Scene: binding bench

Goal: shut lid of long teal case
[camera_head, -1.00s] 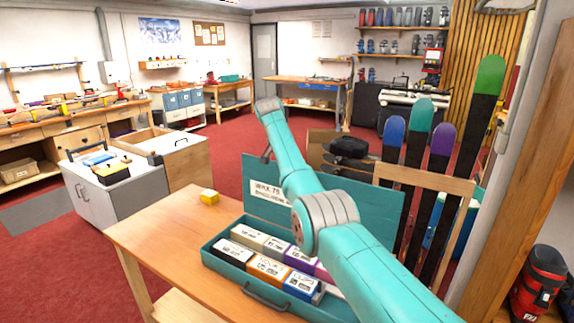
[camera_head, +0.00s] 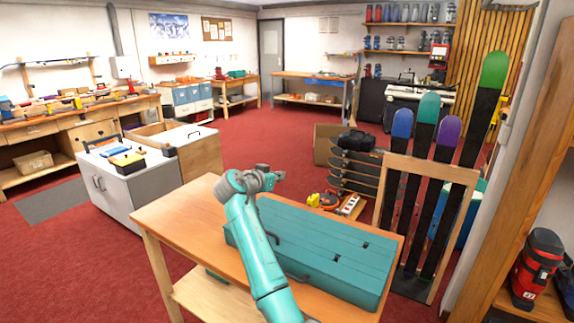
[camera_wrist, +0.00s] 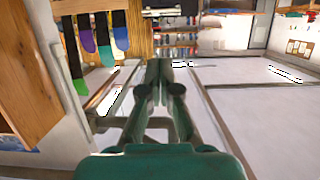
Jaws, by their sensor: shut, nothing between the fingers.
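The long teal case (camera_head: 335,247) lies on the wooden bench in the head view. Its lid is down flat over the box, and the labelled boxes inside are hidden. Two small dark latch-like spots show on the top, and a dark handle is on the near side. My gripper (camera_head: 277,175) is above the far left end of the case and looks apart from it. My teal arm crosses in front of the case's left end. In the wrist view my gripper (camera_wrist: 158,68) has its fingers together, with nothing between them.
The bench top (camera_head: 175,220) is clear to the left of the case. Skis (camera_head: 440,160) stand in a wooden rack at the right, behind the case. A grey cabinet (camera_head: 125,190) stands at the left. A red boot (camera_head: 537,265) sits at the far right.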

